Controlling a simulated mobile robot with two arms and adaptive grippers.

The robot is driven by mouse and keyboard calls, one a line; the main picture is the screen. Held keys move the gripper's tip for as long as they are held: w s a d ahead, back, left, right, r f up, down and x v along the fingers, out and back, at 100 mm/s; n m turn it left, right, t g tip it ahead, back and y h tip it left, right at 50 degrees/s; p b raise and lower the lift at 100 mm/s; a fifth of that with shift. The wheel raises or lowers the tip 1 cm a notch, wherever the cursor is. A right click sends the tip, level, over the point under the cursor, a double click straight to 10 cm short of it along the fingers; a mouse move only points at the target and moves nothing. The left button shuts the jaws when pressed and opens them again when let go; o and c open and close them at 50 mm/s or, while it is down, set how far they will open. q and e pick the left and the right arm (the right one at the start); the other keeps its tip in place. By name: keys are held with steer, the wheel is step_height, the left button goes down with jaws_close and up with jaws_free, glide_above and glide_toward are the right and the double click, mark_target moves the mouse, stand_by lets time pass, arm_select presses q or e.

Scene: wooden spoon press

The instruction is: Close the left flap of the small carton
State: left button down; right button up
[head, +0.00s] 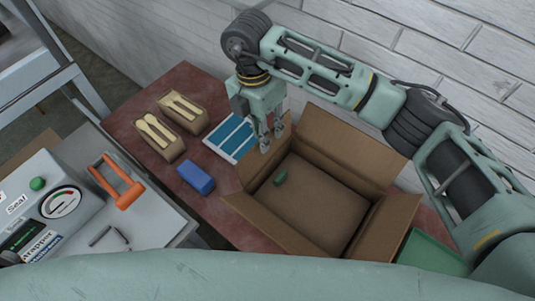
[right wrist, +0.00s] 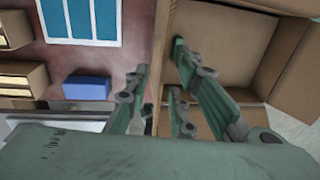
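The small open carton (head: 318,205) is brown cardboard and stands on the red-brown table. Its left flap (head: 256,166) stands up and out along the left edge; the back flap (head: 345,145), front flap (head: 262,222) and right flap (head: 388,222) are also open. My right gripper (head: 271,138) points down at the left flap's far end. In the right wrist view its fingers (right wrist: 172,75) are apart, one on the table side of the carton's edge and the other on the inner side. Contact with the flap cannot be told. My left gripper is not in view.
A machine with an orange handle (head: 123,190) is at left; a brick wall is behind.

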mark_target(269, 160)
steer(key=shift+s+f+p, duration=0.25)
steer(key=shift+f+p, duration=0.05)
steer(key=shift+f, duration=0.2)
steer(key=f, duration=0.1)
steer(key=f+p, duration=0.1)
steer(key=f, duration=0.3)
steer(key=shift+s+d, duration=0.15)
steer(key=shift+d, duration=0.2)
steer(key=shift+s+d+f+p, duration=0.1)
steer(key=shift+f+p, duration=0.25)
steer(key=shift+f, duration=0.5)
steer(key=shift+c, duration=0.6)
jaws_close()
